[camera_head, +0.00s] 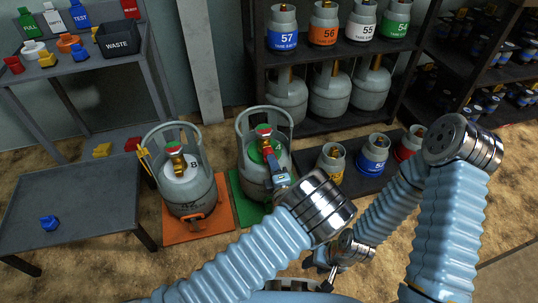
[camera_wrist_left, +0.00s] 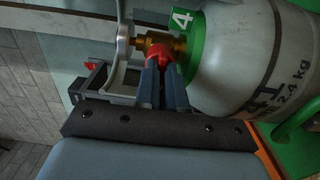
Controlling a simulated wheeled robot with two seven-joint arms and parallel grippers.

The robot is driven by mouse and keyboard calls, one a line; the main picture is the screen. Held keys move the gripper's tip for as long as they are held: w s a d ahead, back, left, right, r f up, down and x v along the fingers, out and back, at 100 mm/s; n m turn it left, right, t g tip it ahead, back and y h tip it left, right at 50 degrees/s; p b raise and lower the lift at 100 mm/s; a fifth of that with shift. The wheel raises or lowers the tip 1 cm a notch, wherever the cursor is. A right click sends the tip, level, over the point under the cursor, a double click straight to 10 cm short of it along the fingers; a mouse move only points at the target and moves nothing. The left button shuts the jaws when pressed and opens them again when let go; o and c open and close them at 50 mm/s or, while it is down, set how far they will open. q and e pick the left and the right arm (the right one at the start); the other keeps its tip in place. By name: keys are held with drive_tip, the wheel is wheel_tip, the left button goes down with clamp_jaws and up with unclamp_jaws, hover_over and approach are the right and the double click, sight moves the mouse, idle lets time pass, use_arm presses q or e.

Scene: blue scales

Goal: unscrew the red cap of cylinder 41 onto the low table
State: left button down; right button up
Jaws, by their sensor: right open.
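Cylinder 41 (camera_head: 254,172) is grey with a green collar and stands upright on a green scale (camera_head: 240,188). Its brass valve has a red-and-green top. In the left wrist view the red cap (camera_wrist_left: 158,54) sits at the brass valve outlet, beside the green collar. My left gripper (camera_wrist_left: 160,68) has its two fingers closed around the cap; it also shows in the head view (camera_head: 276,170). My right gripper (camera_head: 331,276) is low at the bottom centre, open and apart from the cylinders. The low table (camera_head: 95,205) stands at the left.
A blue cap (camera_head: 48,222) lies on the low table, whose top is otherwise mostly bare. Another cylinder (camera_head: 190,190) stands on an orange scale (camera_head: 200,230) between the table and cylinder 41. A rack (camera_head: 320,125) of cylinders stands behind. A workbench (camera_head: 70,65) is at the back left.

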use_arm(q)
drive_tip(key=n, duration=0.3)
idle(0.4)
drive_tip(key=shift+s+n+b, duration=0.1)
drive_tip(key=shift+n+b, duration=0.55)
drive_tip(key=shift+n, duration=1.25)
drive_tip(key=shift+n+b, duration=0.55)
drive_tip(key=shift+n, duration=1.25)
